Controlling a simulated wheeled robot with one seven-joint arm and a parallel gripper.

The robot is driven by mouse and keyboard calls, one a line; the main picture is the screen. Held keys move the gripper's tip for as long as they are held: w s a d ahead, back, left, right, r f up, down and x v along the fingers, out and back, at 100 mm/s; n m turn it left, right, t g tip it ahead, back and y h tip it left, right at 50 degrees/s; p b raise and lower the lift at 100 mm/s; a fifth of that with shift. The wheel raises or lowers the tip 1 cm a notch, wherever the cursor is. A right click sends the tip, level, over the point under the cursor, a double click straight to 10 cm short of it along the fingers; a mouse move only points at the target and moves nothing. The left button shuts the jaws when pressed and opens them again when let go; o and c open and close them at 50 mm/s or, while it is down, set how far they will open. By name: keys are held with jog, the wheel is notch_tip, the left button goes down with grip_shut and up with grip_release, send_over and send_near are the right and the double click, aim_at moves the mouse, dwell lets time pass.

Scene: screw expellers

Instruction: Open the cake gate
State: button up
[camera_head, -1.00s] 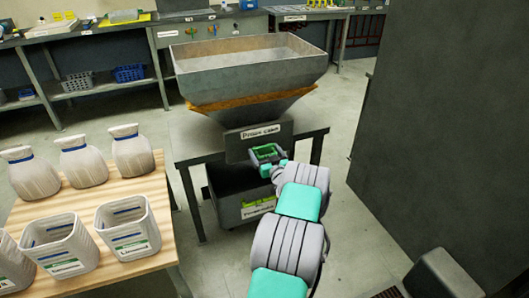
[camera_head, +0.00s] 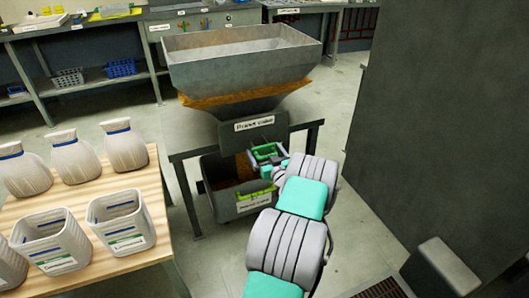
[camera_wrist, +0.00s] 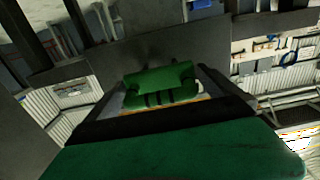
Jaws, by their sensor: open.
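The cake gate (camera_head: 258,124) is a dark plate labelled "Press cake" on the front of the grey metal hopper's outlet. It sits high and slightly tilted, and brown cake (camera_head: 243,166) shows below it, dropping towards the bin. My gripper (camera_head: 267,153) is open, just below and in front of the plate's right part. In the wrist view, a green block (camera_wrist: 160,84) appears ahead, between the gripper's dark sides; I cannot tell whether it is touched. Whether my gripper touches the gate is unclear.
The hopper (camera_head: 240,66) stands on a dark table (camera_head: 187,152). A dark bin (camera_head: 227,207) with brown material inside stands below the outlet. A wooden table (camera_head: 105,195) with white containers is at left; a large dark panel (camera_head: 440,110) is at right.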

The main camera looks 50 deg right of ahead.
aim_at(268, 157)
jog(key=v, duration=0.7)
jog(key=shift+s+a, duration=0.2)
jog(key=shift+s, duration=0.15)
